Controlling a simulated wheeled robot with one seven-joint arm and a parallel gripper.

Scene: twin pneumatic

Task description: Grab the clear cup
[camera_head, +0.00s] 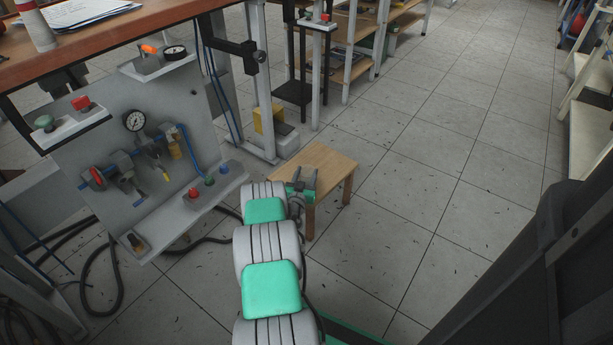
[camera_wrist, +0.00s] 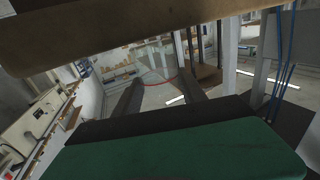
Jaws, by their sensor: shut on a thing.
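My gripper (camera_head: 303,180) is at the left part of a small wooden stool (camera_head: 330,160) in the head view. In the wrist view, the two dark fingers of my gripper (camera_wrist: 160,88) stand apart. A faint see-through shape with a thin red curved line, which looks like the clear cup (camera_wrist: 158,80), shows between them. My gripper is shut on it. The cup's outline is hard to make out, and I cannot pick it out in the head view.
A grey pneumatic panel (camera_head: 180,115) with a gauge, valves and blue tubes stands left of my arm. Black hoses (camera_head: 95,275) lie on the floor below it. A wooden workbench (camera_head: 90,35) is at the upper left. The tiled floor right of the stool is clear.

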